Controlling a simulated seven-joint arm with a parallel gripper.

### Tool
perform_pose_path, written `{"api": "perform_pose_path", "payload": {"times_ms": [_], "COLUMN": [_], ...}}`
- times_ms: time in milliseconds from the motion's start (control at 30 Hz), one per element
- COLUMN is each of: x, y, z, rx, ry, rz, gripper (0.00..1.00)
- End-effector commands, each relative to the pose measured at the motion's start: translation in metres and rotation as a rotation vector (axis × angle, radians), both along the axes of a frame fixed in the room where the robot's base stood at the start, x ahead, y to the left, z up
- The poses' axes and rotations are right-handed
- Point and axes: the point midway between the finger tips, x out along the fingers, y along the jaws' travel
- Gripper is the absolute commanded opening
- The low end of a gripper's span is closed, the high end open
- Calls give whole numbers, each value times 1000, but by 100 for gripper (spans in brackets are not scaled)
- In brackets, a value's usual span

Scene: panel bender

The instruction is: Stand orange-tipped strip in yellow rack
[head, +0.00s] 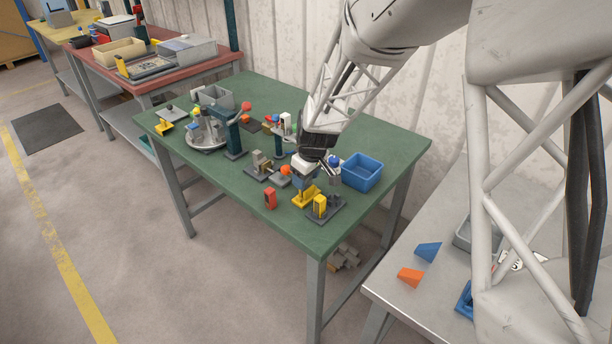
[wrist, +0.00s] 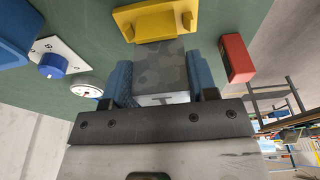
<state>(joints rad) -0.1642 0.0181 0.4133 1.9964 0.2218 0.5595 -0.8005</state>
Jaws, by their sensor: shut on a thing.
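My gripper (head: 308,178) is over the front right of the green table. In the wrist view its blue-padded fingers (wrist: 162,75) are shut on a grey strip (wrist: 160,72) with a mottled face. No orange tip shows on the strip in the wrist view. The yellow rack (head: 304,197) is directly below my gripper in the head view. In the wrist view the rack (wrist: 152,20) is just beyond the far end of the strip. The strip's end overlaps the rack's edge in that picture; I cannot tell whether it is seated or only above it.
A red block (head: 270,199) stands left of the rack, and a yellow-and-dark fixture (head: 321,206) is close on its right. A blue bin (head: 362,172) stands behind to the right. A blue knob on a white plate (wrist: 52,64) and a round gauge (wrist: 85,87) are nearby. The green table's front edge is clear.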

Motion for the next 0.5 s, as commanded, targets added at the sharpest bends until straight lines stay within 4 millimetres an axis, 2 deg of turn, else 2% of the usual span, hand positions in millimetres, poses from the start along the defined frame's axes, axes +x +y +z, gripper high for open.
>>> {"api": "perform_pose_path", "payload": {"times_ms": [500], "x": [0], "y": [0], "z": [-8], "rx": [0], "ry": [1], "rz": [0], "gripper": [38]}}
